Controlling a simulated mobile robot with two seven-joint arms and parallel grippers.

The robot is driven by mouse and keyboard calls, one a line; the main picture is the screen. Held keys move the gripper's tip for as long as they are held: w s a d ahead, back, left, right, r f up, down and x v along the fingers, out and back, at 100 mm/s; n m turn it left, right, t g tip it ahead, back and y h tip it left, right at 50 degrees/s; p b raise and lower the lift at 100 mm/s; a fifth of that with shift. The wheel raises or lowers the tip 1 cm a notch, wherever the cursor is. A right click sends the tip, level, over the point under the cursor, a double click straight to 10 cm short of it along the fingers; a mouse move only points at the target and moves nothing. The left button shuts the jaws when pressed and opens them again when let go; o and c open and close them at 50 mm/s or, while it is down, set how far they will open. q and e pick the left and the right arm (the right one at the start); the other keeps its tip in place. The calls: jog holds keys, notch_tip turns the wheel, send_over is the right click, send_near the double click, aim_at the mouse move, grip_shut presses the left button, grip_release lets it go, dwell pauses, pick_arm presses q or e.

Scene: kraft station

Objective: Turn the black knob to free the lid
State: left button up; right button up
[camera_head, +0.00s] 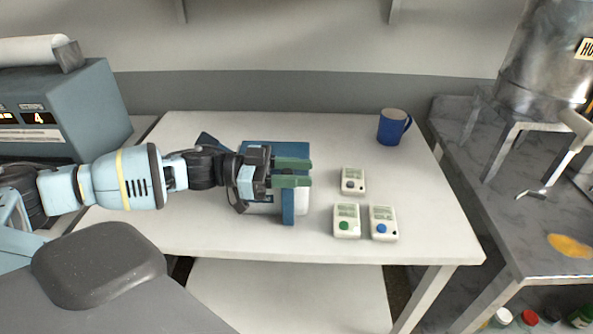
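A box with a blue lid (262,147) and a white body (302,203) stands on the white table. A blue strip (288,207) runs down its front. My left gripper (309,172) reaches in from the left and lies across the box in the picture. Its two green fingers are a little apart, with a narrow gap between them, and I see nothing held there. I cannot tell whether they touch the box. No black knob shows clearly on the box; the gripper covers much of its front. My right gripper is out of view.
Three small white devices stand right of the box, with a dark (351,185), a green (345,225) and a blue (382,228) button. A blue mug (392,128) stands behind them. A grey bench (500,215) is at the right. The table's front right is clear.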

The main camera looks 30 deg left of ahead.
pick_arm(q)
jog(key=shift+o, duration=0.5)
jog(key=shift+s+a+f, duration=0.1)
jog(key=shift+s+a, duration=0.05)
jog(key=shift+a, duration=0.1)
jog(key=v, duration=0.7)
jog(key=shift+a, duration=0.1)
